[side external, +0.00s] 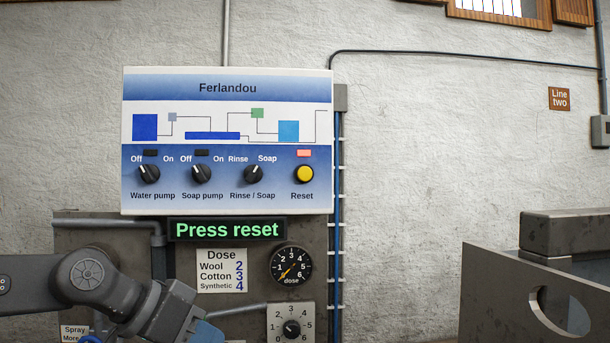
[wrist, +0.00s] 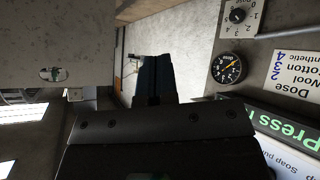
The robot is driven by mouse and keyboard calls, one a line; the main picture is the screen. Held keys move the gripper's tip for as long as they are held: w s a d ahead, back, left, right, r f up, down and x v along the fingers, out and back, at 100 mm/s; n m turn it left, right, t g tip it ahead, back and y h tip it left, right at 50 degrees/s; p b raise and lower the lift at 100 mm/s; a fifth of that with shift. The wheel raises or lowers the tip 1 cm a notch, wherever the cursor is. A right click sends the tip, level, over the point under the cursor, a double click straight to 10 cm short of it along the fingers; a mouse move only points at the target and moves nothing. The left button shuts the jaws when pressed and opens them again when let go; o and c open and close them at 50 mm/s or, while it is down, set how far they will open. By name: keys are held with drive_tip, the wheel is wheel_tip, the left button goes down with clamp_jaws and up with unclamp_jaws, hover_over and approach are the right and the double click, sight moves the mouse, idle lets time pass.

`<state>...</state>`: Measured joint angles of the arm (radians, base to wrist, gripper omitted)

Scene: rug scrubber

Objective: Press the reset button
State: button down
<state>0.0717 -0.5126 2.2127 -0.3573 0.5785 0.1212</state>
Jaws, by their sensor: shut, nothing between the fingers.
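The yellow round reset button (side external: 305,174) is at the right end of the control row on the white and blue Ferlandou panel (side external: 228,205). A pinkish lamp (side external: 304,153) above it looks lit. A display (side external: 226,230) under the panel reads "Press reset" in green. My arm is at the lower left in the side view, below and left of the button and apart from it. My gripper's shut, empty fingers (wrist: 153,76) show dark in the wrist view; their tips are not clear in the side view. The wrist view does not show the button.
Left of the button are three black knobs: water pump (side external: 149,174), soap pump (side external: 201,174) and rinse/soap (side external: 253,174). Below are a dose card (side external: 222,285), a dose gauge (side external: 291,265) and a dose dial (side external: 291,328). A grey metal structure (side external: 490,290) stands at right.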

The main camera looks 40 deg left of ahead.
sight(306, 176)
drive_tip(key=w+r+n+t+y, duration=0.1)
drive_tip(key=w+r+n+t, duration=0.3)
drive_tip(key=w+r, duration=0.6)
drive_tip(key=w+d+r+n+t+y, duration=0.1)
drive_tip(key=w+r+n+t, duration=0.4)
drive_tip(key=w+r, duration=0.6)
drive_tip(key=shift+w+r+n+y, duration=0.15)
drive_tip(key=shift+w+n+y, duration=0.2)
drive_tip(key=shift+w, duration=0.2)
drive_tip(key=shift+w+a, duration=3.05)
drive_tip(key=shift+w, duration=0.05)
drive_tip(key=shift+a, duration=0.1)
drive_tip(key=shift+w+a, duration=0.2)
drive_tip(key=shift+w, duration=0.05)
